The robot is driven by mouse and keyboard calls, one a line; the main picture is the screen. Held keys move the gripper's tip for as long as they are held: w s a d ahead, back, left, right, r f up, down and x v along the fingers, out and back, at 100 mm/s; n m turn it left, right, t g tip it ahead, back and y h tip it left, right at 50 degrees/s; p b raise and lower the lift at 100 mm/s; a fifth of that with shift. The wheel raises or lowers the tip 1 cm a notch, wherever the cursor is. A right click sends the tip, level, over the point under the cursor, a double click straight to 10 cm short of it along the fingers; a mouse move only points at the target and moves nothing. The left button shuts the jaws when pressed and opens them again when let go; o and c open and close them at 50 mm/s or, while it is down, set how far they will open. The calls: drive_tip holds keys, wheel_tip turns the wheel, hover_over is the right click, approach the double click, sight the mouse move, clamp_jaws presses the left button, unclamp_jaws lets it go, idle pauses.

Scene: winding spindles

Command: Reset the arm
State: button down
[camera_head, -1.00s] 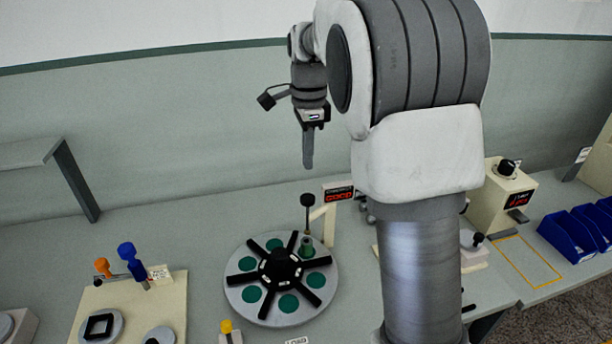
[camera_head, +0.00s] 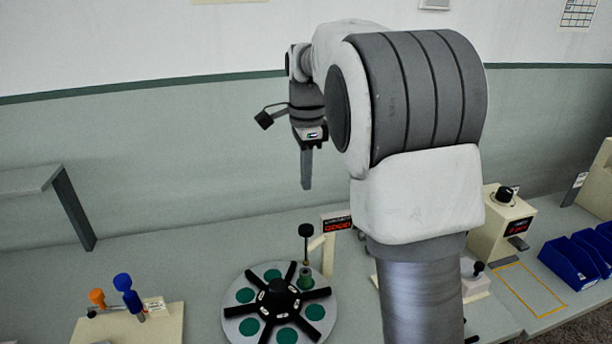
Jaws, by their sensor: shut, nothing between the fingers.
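My gripper (camera_head: 307,168) hangs pointing down at the end of my raised arm, in front of the wall and above the back of the bench. Its fingers are together with nothing between them, and nothing touches it. Below it on the bench is a round grey turntable (camera_head: 232,325) with green discs and black spokes around a black hub. A green spindle with a black ball-topped rod (camera_head: 306,245) stands at the turntable's back right edge.
A beige post with a red display (camera_head: 337,224) stands behind the turntable. A beige box with a black dial (camera_head: 502,222) and blue bins (camera_head: 572,262) are at right.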

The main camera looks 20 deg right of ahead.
drive_tip(key=s+a+n+t, duration=0.2)
drive_tip(key=s+n+t, duration=0.3)
drive_tip(key=s+n, duration=1.3)
drive_tip(key=s, duration=0.9)
drive_tip(key=shift+s, duration=0.25)
drive_tip(key=shift+f, duration=0.1)
idle(1.9)
